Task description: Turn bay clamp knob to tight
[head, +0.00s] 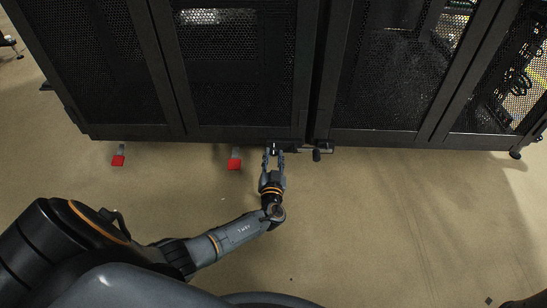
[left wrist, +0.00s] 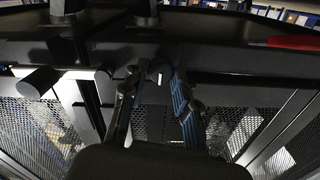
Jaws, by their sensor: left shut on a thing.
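My left gripper (head: 274,152) reaches up to the lower edge of the black rack (head: 235,133). Its two fingers are closed around a small dark clamp knob, and the fingers hide most of it in the head view. In the left wrist view, the dark round knob (left wrist: 160,70) with a short white mark shows between the fingertips of my left gripper (left wrist: 157,88). My right gripper is not in view.
Neighbouring mesh-door racks (head: 385,105) stand to the right. The beige floor (head: 400,220) in front is mostly clear.

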